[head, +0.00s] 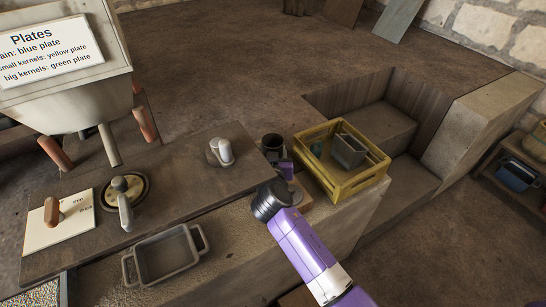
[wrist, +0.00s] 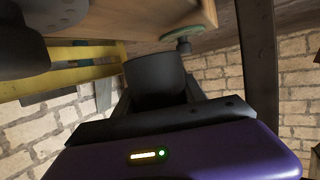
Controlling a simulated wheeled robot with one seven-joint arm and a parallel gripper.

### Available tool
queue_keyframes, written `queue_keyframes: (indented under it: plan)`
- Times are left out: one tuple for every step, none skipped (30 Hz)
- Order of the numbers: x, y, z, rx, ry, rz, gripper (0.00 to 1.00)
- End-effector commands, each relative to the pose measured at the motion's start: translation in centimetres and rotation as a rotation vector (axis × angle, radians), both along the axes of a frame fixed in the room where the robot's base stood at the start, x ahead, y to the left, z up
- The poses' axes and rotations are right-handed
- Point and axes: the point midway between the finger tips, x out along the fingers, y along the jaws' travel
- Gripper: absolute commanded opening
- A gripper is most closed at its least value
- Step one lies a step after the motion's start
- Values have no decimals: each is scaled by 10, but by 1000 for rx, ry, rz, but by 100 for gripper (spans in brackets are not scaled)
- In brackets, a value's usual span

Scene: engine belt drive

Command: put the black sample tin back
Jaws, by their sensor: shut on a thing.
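My gripper (head: 276,157) is shut on the black sample tin (head: 271,142), near the left side of the yellow crate. In the head view the tin's dark open top faces up and it looks roughly upright. The wrist view shows the dark tin (wrist: 153,78) between the fingers, with its lower part hidden by my gripper. I cannot tell from these views whether the tin touches the surface beneath it.
The yellow crate (head: 345,187) holds a grey container (head: 349,151) and stands right of my gripper. A pale metal piece (head: 221,151) stands to the left on the bench. A grey two-handled tray (head: 166,264) lies nearer. A stepped recess (head: 385,125) opens beyond the crate.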

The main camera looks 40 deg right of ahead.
Motion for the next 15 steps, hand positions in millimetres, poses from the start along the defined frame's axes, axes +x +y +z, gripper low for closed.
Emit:
queue_keyframes:
  plan:
    - [4,-6,2,-1,-1,-3,0]
    - [6,-8,-1,0,1,-3,0]
    - [4,-7,-11,-1,5,-2,0]
    - [4,-6,-16,0,5,-1,0]
    - [4,-6,-20,0,5,-2,0]
    - [4,-6,-26,0,4,-2,0]
    - [4,-6,-29,-1,3,-2,0]
    - [4,-6,-31,0,2,-2,0]
    - [4,-6,-33,-1,1,-2,0]
    - [4,-6,-34,0,0,-2,0]
    - [4,-6,-35,0,0,-2,0]
    - [4,-6,-35,0,-1,-1,0]
    - [4,-6,-35,0,-2,-2,0]
    - [4,-6,-35,0,-2,-2,0]
    - [4,-6,-35,0,-2,-2,0]
